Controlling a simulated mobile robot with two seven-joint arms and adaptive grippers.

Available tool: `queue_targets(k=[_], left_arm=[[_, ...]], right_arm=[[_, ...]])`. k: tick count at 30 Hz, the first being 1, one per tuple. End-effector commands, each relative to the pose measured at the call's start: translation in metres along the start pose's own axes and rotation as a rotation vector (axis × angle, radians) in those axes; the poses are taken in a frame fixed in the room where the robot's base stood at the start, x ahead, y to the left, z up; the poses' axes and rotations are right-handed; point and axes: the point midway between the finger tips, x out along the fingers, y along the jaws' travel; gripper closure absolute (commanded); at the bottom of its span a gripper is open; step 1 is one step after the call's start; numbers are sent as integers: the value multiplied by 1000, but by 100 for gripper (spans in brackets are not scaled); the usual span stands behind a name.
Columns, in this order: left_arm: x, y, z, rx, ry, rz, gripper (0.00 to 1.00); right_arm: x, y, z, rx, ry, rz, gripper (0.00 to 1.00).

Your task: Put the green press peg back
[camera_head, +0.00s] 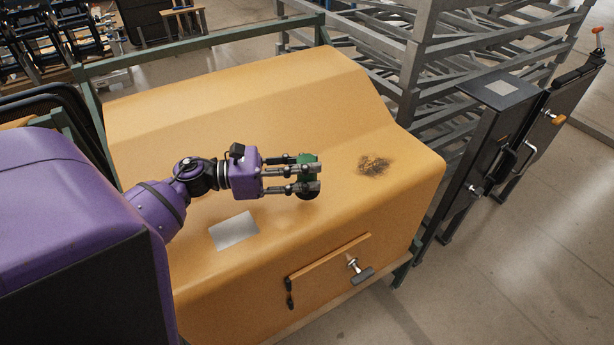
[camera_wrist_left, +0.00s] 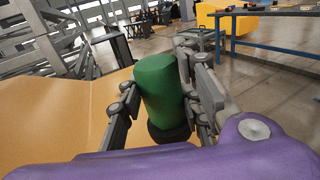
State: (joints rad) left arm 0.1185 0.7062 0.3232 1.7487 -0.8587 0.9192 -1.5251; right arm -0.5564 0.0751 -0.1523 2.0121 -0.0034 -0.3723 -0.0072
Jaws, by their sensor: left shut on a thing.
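The green press peg (camera_wrist_left: 159,84) is a green cylinder with a dark round end. My left gripper (camera_head: 306,176) is shut on the peg, with its fingers on both sides of it. In the head view the green peg (camera_head: 306,160) shows between the fingertips, above the orange-yellow cover (camera_head: 350,95). In the left wrist view my left gripper (camera_wrist_left: 160,95) has its fingers along the peg's sides. I cannot tell whether the peg touches the cover. My right gripper is not in view.
A dark scorched patch (camera_head: 374,166) marks the cover to the right of the peg. A pale sheet (camera_head: 234,231) lies on the cover near the front. A panel with a T-handle (camera_head: 358,268) is on the front face. Grey racks (camera_head: 440,60) and a dark post (camera_head: 497,125) stand to the right.

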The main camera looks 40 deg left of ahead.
Motion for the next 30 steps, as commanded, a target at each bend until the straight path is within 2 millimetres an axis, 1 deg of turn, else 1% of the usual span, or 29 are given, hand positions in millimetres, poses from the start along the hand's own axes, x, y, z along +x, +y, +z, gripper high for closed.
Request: queue_targets(k=[2, 3, 7, 15, 21, 22, 26, 30], left_arm=[[7, 7, -8, 0, -3, 0, 100], [5, 6, -15, -4, -2, 2, 100], [5, 5, -30, 0, -2, 1, 100], [4, 5, -33, 1, -1, 0, 100], [4, 4, -40, -1, 1, 0, 100], [4, 4, -40, -1, 1, 0, 67], [4, 5, -38, 0, 0, 0, 50], [4, 5, -38, 0, 0, 0, 49]], right_arm=[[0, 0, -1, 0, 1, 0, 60], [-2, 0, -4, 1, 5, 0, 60], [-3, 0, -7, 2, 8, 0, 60], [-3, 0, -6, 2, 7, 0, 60], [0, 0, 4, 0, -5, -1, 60], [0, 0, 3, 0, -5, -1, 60], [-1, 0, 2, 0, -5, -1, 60], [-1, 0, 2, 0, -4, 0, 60]])
